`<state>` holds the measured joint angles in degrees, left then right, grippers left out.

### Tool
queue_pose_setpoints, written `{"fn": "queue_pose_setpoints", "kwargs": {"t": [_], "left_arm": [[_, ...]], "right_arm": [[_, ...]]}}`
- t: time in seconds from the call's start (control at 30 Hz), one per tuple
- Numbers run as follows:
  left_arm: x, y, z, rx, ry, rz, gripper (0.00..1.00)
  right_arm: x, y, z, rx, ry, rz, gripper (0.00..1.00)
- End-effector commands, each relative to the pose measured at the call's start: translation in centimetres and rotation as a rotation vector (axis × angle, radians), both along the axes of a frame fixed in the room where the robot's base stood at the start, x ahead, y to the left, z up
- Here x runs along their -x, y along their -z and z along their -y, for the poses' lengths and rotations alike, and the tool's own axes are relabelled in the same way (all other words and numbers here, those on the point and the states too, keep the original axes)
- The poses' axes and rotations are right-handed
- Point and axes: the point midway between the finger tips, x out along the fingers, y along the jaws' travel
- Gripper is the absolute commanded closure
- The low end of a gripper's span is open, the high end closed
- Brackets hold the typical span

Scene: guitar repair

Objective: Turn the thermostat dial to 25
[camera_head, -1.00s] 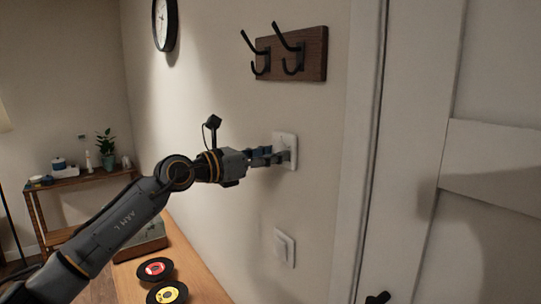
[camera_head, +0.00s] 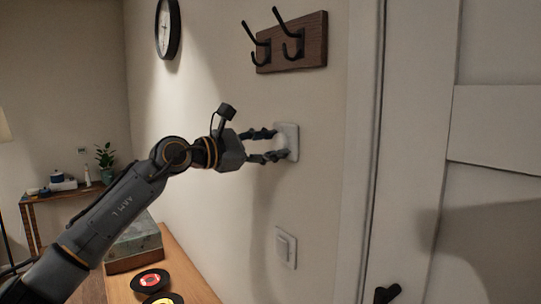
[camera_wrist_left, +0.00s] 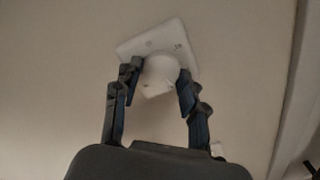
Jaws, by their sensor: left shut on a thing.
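The thermostat is a white square plate (camera_head: 291,141) on the wall, in the middle of the head view. It also shows in the left wrist view (camera_wrist_left: 135,45), with small marks near its edge that are too blurred to read. Its round white dial (camera_wrist_left: 160,73) sits between my left gripper's (camera_wrist_left: 158,82) two fingers. In the head view my left gripper (camera_head: 276,146) reaches the plate from the left, with one finger above and one below the dial. It is shut on the dial. My right gripper is not in view.
A wall switch (camera_head: 286,248) is below the thermostat, and a dark hook rack (camera_head: 291,43) is above it. A door (camera_head: 490,130) with a black handle (camera_head: 387,294) stands at right. A wooden bench (camera_head: 190,275) with records (camera_head: 150,281) and a box (camera_head: 134,247) runs below my arm.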

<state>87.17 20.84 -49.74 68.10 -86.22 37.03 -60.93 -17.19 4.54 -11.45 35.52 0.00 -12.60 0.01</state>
Motion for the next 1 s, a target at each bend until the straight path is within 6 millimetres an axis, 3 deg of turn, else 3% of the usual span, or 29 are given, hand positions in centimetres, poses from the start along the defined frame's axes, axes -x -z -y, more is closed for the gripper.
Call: {"fn": "queue_pose_setpoints", "kwargs": {"t": [0.43,1.0], "left_arm": [[-0.04,0.04,-0.02,-0.158,0.000,0.214,0.90],[-0.04,0.01,0.00,-0.190,0.001,0.258,0.90]], "right_arm": [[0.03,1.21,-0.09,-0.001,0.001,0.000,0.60],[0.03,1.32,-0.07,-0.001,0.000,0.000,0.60]]}}
